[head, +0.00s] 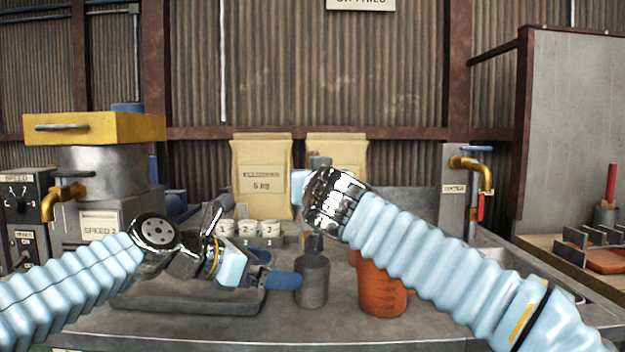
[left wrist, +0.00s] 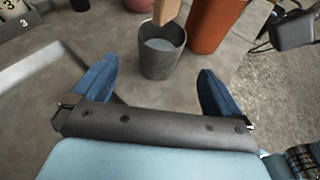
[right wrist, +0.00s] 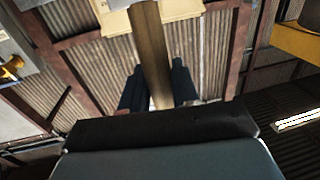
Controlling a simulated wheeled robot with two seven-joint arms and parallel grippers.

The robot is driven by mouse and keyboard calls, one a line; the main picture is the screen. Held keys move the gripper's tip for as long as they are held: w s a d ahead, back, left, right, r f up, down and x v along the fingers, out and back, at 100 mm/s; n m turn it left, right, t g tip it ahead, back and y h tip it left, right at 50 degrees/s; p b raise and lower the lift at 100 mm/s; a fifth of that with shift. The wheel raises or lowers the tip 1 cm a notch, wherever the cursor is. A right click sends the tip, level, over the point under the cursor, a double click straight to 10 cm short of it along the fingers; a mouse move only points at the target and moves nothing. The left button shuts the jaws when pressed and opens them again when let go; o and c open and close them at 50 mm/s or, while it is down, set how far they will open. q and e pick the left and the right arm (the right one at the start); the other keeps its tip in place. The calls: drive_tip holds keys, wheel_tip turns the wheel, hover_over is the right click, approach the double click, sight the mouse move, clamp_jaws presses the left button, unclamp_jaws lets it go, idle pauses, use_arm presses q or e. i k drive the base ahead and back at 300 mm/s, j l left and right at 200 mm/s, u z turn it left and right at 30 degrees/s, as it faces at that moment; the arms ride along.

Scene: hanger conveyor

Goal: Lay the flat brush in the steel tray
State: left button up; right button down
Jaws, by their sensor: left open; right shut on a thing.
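The flat brush shows in the right wrist view as a long wooden handle (right wrist: 152,45) between the dark fingers of my right gripper (right wrist: 158,88), which is shut on it. In the left wrist view a wooden part of the brush (left wrist: 167,12) is above the grey cup (left wrist: 160,50). The cup (head: 312,285) stands on the bench in the head view. The right fingers are mostly hidden behind the wrist there. The steel tray (head: 185,302) lies on the bench at left, partly behind my left arm. My left gripper (head: 274,270) is open and empty, above the tray's right end, beside the cup.
An orange jug (head: 382,290) stands right of the cup, partly behind my right arm. White numbered pots (head: 246,228) and paper bags (head: 262,180) stand behind. A machine with a yellow top (head: 95,128) is at left. A brass tap (head: 470,165) and sink are at right.

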sight(199, 283)
drive_tip(key=k+l, duration=0.1)
drive_tip(key=k, duration=0.4)
drive_tip(key=k+l, duration=0.15)
drive_tip(key=k, duration=0.35)
